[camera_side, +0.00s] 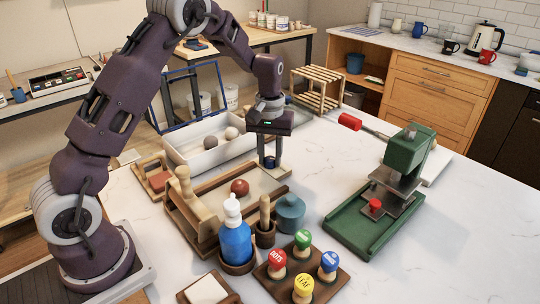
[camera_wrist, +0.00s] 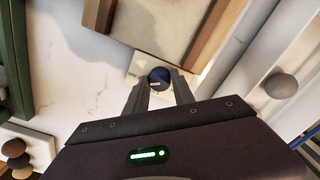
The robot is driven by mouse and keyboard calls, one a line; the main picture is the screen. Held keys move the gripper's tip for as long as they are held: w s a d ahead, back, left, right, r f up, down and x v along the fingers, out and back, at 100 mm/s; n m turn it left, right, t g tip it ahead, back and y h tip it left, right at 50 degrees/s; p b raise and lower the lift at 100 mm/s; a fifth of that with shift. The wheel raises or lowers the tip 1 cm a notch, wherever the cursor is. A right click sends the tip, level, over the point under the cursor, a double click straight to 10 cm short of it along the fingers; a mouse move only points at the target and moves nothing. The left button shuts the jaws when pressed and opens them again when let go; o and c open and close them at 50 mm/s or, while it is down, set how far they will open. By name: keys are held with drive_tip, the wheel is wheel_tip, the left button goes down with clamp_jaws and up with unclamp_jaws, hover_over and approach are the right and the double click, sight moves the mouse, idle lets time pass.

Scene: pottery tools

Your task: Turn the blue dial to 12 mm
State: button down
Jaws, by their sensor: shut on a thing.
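The blue dial (camera_wrist: 159,76) shows in the wrist view as a small dark blue round knob with a pale mark, on a light plate (camera_wrist: 142,65). In the side view the dial (camera_side: 270,162) is a small blue spot low between my fingers, at the far right end of a wooden frame with a pale bed (camera_side: 262,185). My gripper (camera_side: 270,160) points down over it. In the wrist view my gripper's fingers (camera_wrist: 160,88) are on either side of the dial and shut on it. The scale and its numbers are too small to read.
A white bin (camera_side: 205,150) with grey balls stands behind my gripper. A green press (camera_side: 400,165) stands to the right. A blue bottle (camera_side: 235,240), a teal jar (camera_side: 290,212) and a stamp stand (camera_side: 320,275) are in front. The white counter between gripper and press is clear.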

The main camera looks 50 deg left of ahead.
drive_tip(key=c, duration=1.1)
unclamp_jaws()
drive_tip(key=shift+o, duration=0.2)
